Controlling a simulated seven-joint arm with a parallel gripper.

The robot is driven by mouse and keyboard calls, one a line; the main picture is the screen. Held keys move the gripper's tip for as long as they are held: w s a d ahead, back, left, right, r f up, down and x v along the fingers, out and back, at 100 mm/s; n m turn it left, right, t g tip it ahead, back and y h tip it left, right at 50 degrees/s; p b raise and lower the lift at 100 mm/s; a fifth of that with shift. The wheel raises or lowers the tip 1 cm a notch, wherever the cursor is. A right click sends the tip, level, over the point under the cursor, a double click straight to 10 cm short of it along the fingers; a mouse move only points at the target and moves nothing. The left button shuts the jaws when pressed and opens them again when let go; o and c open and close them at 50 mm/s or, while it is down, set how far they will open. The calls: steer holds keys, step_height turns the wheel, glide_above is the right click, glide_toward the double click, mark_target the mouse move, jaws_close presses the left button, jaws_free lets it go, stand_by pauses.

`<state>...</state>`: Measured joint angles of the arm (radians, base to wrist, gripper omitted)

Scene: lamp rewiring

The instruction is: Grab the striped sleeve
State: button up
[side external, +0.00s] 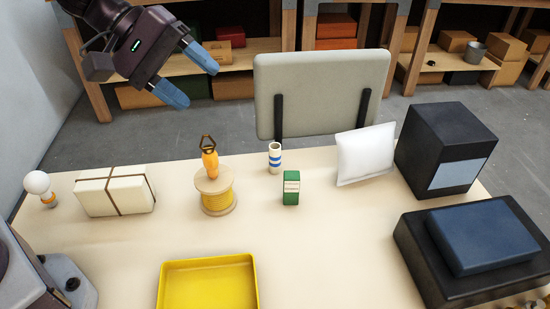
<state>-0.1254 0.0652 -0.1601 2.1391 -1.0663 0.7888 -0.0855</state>
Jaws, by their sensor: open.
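The striped sleeve (275,158) is a small upright tube, white with blue bands and an open top. It stands near the back edge of the table, right of the yellow wire spool and behind the green block. My gripper (187,76) is open and empty, with two blue fingertips apart. It is high at the upper left, above and away from the sleeve, and touches nothing.
A yellow wire spool (217,198) with an orange clip tool (209,160) on top stands left of the sleeve. Close by are a green block (291,188) and a white pillow (365,154). A strapped box (115,191), bulb (38,184), yellow tray (208,288) and black box (436,140) stand farther off.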

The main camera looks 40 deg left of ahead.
steer(key=w+d+f+n+t+h, duration=0.1)
steer(key=w+f+n+h, duration=0.1)
steer(key=w+f+n, duration=0.4)
steer(key=n+t+y, duration=0.2)
steer(key=n+t, duration=0.3)
steer(key=n, duration=0.8)
glide_above(277, 150)
steer(key=s+a, duration=0.2)
steer(key=a, duration=0.1)
step_height(277, 150, down, 12)
steer(key=shift+n, duration=0.3)
steer(key=f, duration=0.7)
steer(key=shift+w, duration=0.2)
steer(key=x, duration=0.4)
steer(key=shift+s+f, duration=0.1)
steer(key=shift+f, duration=0.2)
steer(key=shift+w+d+f, duration=0.25)
steer(key=shift+w+d, duration=0.05)
steer(key=shift+w, duration=0.2)
steer(key=shift+c, duration=0.2)
steer(key=c, duration=0.9)
